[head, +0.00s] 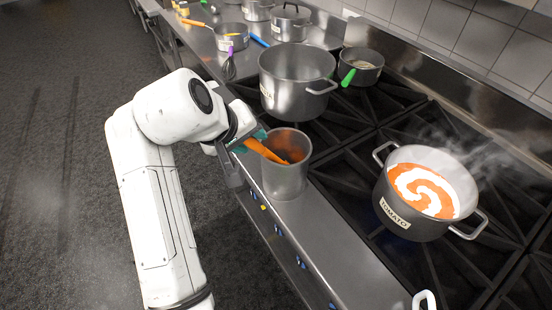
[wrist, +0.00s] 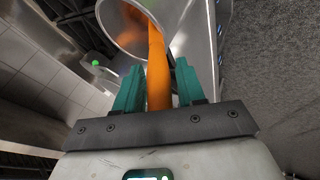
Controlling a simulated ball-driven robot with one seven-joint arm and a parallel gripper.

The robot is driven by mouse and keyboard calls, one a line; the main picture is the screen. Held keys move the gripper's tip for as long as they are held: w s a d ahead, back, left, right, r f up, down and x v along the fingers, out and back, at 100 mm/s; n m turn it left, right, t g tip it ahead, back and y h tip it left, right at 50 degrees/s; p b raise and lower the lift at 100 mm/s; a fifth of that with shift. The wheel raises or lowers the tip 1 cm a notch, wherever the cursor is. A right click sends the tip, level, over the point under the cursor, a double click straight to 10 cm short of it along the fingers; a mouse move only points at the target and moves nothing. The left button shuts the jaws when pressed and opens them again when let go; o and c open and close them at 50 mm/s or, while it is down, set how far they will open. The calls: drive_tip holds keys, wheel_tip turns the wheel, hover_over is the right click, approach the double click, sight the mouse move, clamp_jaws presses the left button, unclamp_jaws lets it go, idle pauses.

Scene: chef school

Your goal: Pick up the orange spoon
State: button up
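The orange spoon (head: 265,151) leans in a tall grey metal pot (head: 285,184) at the counter's front edge, its handle sticking out to the upper left. My gripper (head: 246,142) is at the handle's upper end, above and left of the pot's rim. In the wrist view, the orange handle (wrist: 157,75) runs between the teal fingers of my gripper (wrist: 160,88), with slim gaps beside it, so the fingers look open around it. The spoon's lower end is hidden inside the pot, which shows at the top of the wrist view.
A large grey pot (head: 281,95) stands behind the spoon's pot. A tomato pot (head: 429,225) with orange-white soup steams at right. A small pan (head: 361,75) with a green handle and a purple whisk (head: 229,67) are farther back. The floor at left is clear.

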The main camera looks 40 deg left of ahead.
clamp_jaws()
drive_tip(key=shift+r, duration=0.15)
